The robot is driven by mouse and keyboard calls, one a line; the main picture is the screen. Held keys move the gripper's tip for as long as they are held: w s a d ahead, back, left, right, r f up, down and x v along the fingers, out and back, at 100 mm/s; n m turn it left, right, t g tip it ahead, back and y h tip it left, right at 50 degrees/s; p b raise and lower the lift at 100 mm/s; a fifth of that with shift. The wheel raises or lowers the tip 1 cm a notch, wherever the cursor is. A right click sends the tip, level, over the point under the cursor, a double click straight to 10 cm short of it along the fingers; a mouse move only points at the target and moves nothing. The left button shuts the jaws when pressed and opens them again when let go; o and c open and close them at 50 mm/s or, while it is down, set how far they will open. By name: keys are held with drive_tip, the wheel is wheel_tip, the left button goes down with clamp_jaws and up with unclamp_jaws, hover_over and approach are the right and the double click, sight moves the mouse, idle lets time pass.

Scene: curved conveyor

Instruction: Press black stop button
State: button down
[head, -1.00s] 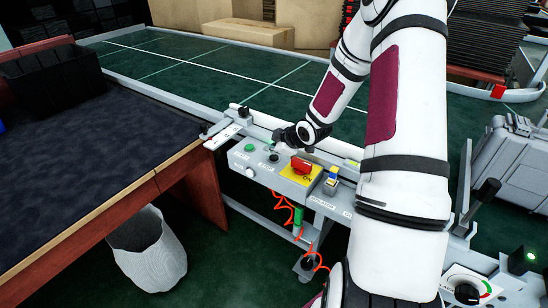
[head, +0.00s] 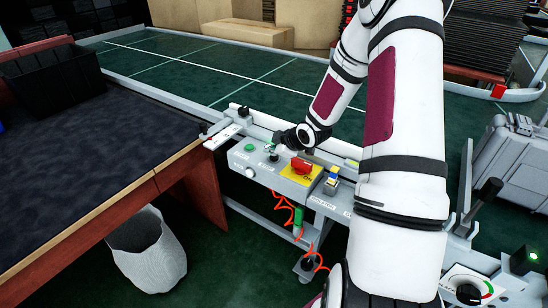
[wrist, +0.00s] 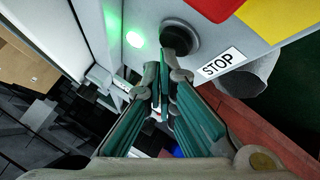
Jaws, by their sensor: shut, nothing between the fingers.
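The black stop button (wrist: 180,37) sits in a dark ring on the grey control box, beside a white STOP label (wrist: 221,62) in the wrist view. In the head view the button (head: 273,157) is small, on the box top between the green button and the red switch. My gripper (wrist: 165,78) is shut and empty, its fingertips pointing at the button and very close to its lower edge. I cannot tell whether they touch. In the head view my gripper (head: 278,143) is dark, just above and behind the button, with its tips hard to make out.
A green button (head: 250,147), which shows as a lit green light in the wrist view (wrist: 135,39), is close by. A red rotary switch (head: 302,166) on a yellow plate stands on the other side. The dark table (head: 90,160) is left; the green conveyor (head: 200,75) lies behind.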

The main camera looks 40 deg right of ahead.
sight(272, 158)
drive_tip(key=shift+f, duration=0.4)
idle(0.3)
drive_tip(key=shift+r, duration=0.1)
drive_tip(key=shift+r+p, duration=0.55)
drive_tip(key=shift+r, duration=0.2)
drive_tip(key=shift+r+p, duration=2.15)
drive_tip(key=shift+r, duration=0.35)
